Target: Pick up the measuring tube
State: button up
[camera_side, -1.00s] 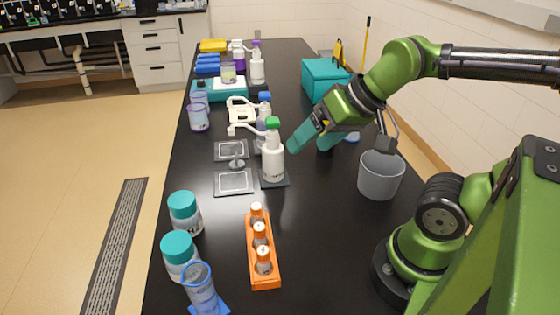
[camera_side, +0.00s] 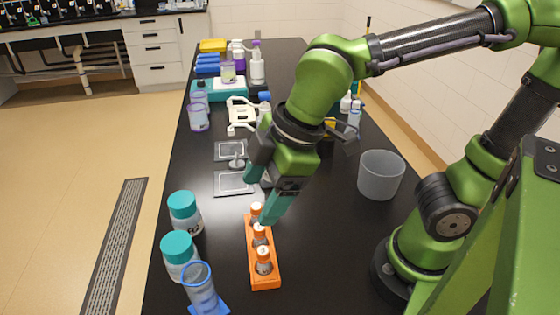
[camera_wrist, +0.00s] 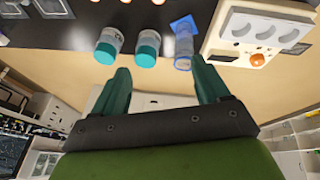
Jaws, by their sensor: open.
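The measuring tube (camera_side: 199,286) is a clear cylinder with a blue rim and a flat blue base. It stands upright at the near left of the black bench in the side view. In the wrist view the tube (camera_wrist: 184,46) shows at the top, right of centre, beyond the right finger. My gripper (camera_side: 266,188) is open above the bench, behind and to the right of the tube, by the far end of the orange rack. In the wrist view the teal fingers of my gripper (camera_wrist: 160,78) are wide apart with nothing between them.
Two teal-capped jars (camera_side: 178,254) (camera_side: 184,212) stand just behind the tube. A grey beaker (camera_side: 380,177) stands farther right. The bench between rack and beaker is clear.

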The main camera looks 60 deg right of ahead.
jog(key=s+a+n, duration=0.2)
jog(key=a+n, duration=0.6)
jog(key=n, duration=0.4)
jog(key=n+h, duration=0.2)
jog(key=n, duration=1.2)
send_over(197, 276)
jog(key=s, duration=0.4)
notch_tip(197, 276, down, 8)
jog(key=shift+t, duration=0.3)
jog(key=shift+a+x, duration=0.15)
jog(key=shift+x, duration=1.4)
jog(key=shift+a+x, duration=0.2)
jog(key=shift+x, duration=1.3)
jog(key=shift+c, duration=0.2)
jog(key=c, duration=1.3)
jog(key=shift+o, duration=0.2)
